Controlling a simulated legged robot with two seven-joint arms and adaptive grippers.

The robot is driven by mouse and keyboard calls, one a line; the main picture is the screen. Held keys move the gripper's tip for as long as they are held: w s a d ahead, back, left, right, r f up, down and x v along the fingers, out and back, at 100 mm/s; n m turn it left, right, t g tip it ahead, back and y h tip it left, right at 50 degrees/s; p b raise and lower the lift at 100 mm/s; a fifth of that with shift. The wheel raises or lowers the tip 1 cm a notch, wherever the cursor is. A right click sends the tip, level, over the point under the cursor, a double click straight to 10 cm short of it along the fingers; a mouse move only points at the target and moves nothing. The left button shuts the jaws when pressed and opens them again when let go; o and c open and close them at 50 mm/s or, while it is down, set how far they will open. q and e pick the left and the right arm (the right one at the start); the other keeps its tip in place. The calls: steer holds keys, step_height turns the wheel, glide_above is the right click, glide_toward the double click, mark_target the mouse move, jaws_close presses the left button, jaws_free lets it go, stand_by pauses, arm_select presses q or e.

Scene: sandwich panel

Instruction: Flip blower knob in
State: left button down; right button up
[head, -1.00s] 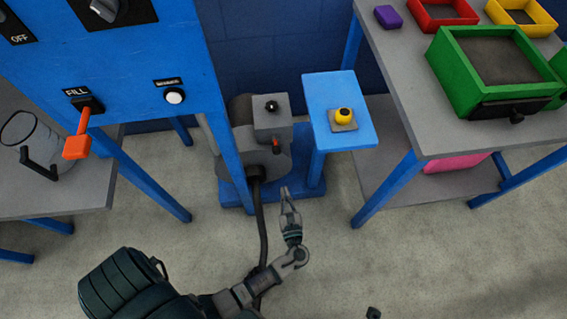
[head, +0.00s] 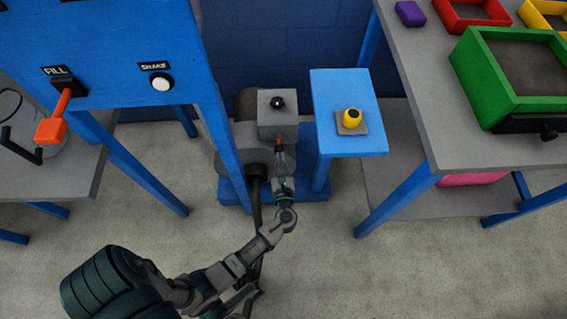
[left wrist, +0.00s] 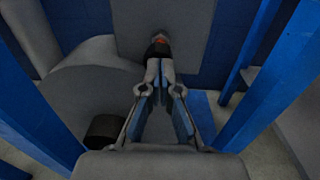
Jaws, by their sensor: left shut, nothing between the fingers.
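The blower (head: 245,145) is a grey rounded machine with a box (head: 268,117) on it, standing on a blue base. A black knob (head: 277,102) is on top of the box. A small red-tipped dark knob (head: 278,140) sticks out of the box's front face; its red part also shows in the left wrist view (left wrist: 161,41). My left gripper (head: 279,150) is shut and empty, its fingertips right at the red-tipped knob. In the left wrist view the closed fingertips (left wrist: 159,64) overlap the knob's lower end, and I cannot tell whether they touch. My right gripper is not in view.
A blue stand (head: 330,90) with a yellow button (head: 351,117) is right of the blower. A blue panel (head: 120,40) with an orange fill lever (head: 52,130) is at left, its leg close to the blower. A black hose (head: 256,195) runs down beside my arm.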

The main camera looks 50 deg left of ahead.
mark_target(279, 149)
arm_select(q)
steer(key=shift+r, duration=0.1)
steer(key=x, duration=0.3)
steer(key=shift+d+r+p, duration=0.1)
steer(key=shift+d+p, duration=0.05)
steer(key=shift+p, duration=0.15)
